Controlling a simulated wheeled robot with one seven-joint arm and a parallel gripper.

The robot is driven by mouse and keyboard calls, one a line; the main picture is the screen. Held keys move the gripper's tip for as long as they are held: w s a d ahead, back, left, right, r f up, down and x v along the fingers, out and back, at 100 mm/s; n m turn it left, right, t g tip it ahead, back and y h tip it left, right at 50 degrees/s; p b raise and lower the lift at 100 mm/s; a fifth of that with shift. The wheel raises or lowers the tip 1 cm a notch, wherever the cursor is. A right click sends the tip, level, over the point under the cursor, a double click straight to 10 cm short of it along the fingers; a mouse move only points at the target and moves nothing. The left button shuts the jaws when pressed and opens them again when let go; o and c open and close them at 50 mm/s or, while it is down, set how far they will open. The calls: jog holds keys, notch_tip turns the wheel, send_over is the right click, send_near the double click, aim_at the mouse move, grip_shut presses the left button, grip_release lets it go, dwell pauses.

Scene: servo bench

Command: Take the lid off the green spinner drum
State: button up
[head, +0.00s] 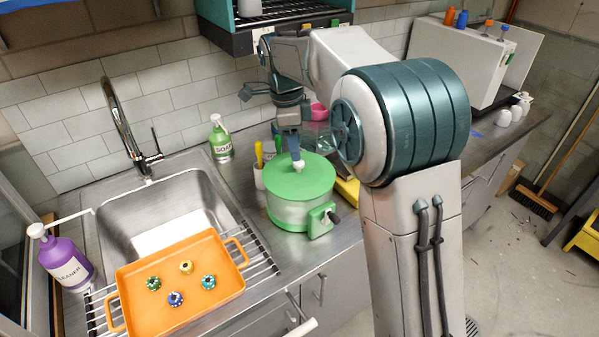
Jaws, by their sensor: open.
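The green spinner drum (291,214) stands upright on the steel counter, right of the sink. Its flat green lid (278,180) sits on top. A small pale knob (300,167) rises from the middle of the lid. A green side block with a dark crank (322,219) is at its lower right. My gripper (296,153) points down right above the knob and is open. Its fingertips are small here, and I cannot tell whether they touch the knob or surround it.
An orange tray (205,312) with several small patterned pieces lies across the sink rack at left. A green soap bottle (220,139) and a yellow-handled holder (258,174) stand behind the drum. A shelf (290,32) hangs above. A purple cleaner bottle (64,262) is far left.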

aim_at(299, 168)
jog(key=f, duration=0.5)
jog(key=shift+s+d+f+p, duration=0.1)
jog(key=shift+s+d+p, duration=0.05)
jog(key=shift+d+p, duration=0.2)
jog(key=c, duration=1)
